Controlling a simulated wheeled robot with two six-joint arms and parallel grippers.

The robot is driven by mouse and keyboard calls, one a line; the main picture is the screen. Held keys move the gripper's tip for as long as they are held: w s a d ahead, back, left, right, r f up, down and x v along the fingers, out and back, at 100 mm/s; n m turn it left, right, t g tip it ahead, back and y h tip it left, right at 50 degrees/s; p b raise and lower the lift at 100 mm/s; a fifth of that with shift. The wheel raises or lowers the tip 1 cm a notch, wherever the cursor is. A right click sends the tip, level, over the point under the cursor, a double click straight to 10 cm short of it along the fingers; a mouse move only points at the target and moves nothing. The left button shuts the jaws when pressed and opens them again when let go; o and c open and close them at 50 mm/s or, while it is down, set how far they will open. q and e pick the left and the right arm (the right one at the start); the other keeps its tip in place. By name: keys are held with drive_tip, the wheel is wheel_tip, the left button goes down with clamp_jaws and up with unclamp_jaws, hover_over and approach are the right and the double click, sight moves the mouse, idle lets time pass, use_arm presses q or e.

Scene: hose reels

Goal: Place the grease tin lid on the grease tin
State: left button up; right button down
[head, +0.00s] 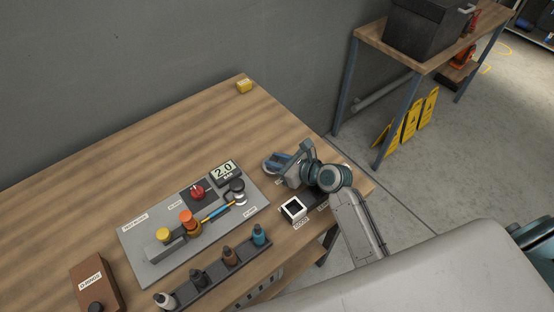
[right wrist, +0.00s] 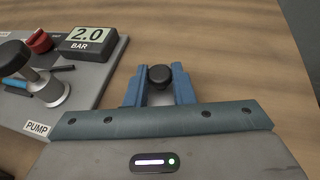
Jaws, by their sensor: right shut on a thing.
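My right gripper (head: 277,163) is over the table's right part, beyond the square black box with a white top edge. In the right wrist view its blue fingers (right wrist: 159,88) are shut on a round black knob (right wrist: 159,74), which I take to be the grease tin lid's. The rest of the lid is hidden behind the gripper. I cannot make out the grease tin in either view; it may be hidden by the gripper or arm. My left gripper is not in view.
A grey pump panel (head: 150,262) with a 2.0 BAR display (head: 224,171) is left of the gripper. A rack of bottles (head: 215,275) lies in front. The black box (head: 293,209) stands near the arm.

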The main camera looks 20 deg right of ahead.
drive_tip(key=c, duration=1.2)
unclamp_jaws()
drive_tip(key=shift+c, duration=0.2)
drive_tip(key=b+v, duration=0.1)
drive_tip(key=v, duration=1.1)
drive_tip(key=shift+r+b, duration=0.25)
drive_tip(key=shift+b, duration=0.05)
